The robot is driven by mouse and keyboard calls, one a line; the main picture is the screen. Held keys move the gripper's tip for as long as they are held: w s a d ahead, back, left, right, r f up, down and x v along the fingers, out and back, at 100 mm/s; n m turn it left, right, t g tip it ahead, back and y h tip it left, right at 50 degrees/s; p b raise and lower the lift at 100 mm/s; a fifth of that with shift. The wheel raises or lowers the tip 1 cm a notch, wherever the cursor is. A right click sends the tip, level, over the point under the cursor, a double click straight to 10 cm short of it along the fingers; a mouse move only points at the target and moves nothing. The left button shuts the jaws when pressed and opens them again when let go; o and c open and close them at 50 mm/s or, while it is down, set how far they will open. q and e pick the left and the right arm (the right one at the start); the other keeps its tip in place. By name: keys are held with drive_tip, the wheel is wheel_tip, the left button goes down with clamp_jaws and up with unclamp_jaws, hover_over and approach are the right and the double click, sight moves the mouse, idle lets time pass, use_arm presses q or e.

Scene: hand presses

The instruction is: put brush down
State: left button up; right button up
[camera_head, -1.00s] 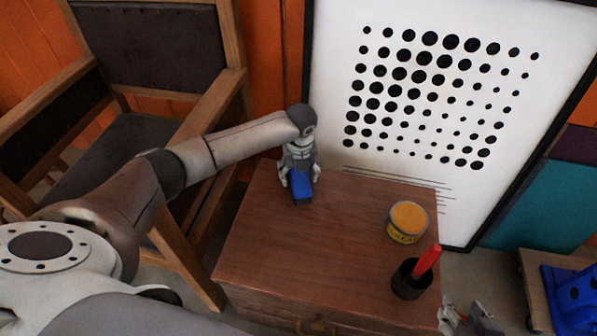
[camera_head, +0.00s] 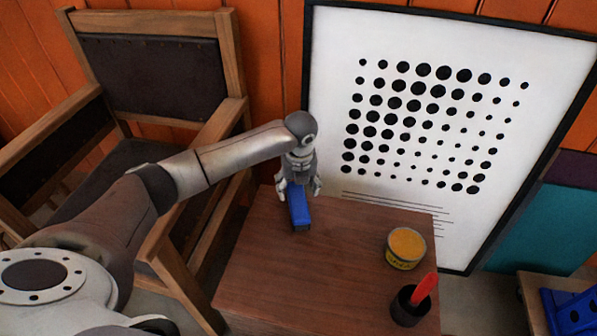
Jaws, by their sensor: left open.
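The brush (camera_head: 299,212) is a blue block with a dark near end. It lies at the back left of the brown wooden cabinet top (camera_head: 290,270) and appears to rest on it. My left gripper (camera_head: 299,189) is above the brush's far end, pointing down. Its fingers are spread, one on each side of the brush, and look clear of it. The far end of the brush is partly hidden under the gripper. My right gripper is out of view.
A yellow-topped tin (camera_head: 406,246) and a black cup (camera_head: 409,307) holding a red-handled tool (camera_head: 423,288) stand on the right of the cabinet top. A dotted poster board (camera_head: 440,50) stands behind. A wooden chair (camera_head: 150,65) is at left. The cabinet's middle is clear.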

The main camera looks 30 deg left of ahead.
sight(298, 204)
use_arm(q)
drive_tip(key=r, duration=0.3)
drive_tip(key=r+p, duration=0.1)
drive_tip(key=r, duration=0.1)
drive_tip(key=shift+s+d+r, duration=0.15)
drive_tip(key=shift+s+d, duration=0.1)
drive_tip(key=shift+s, duration=0.05)
drive_tip(key=shift+s, duration=0.1)
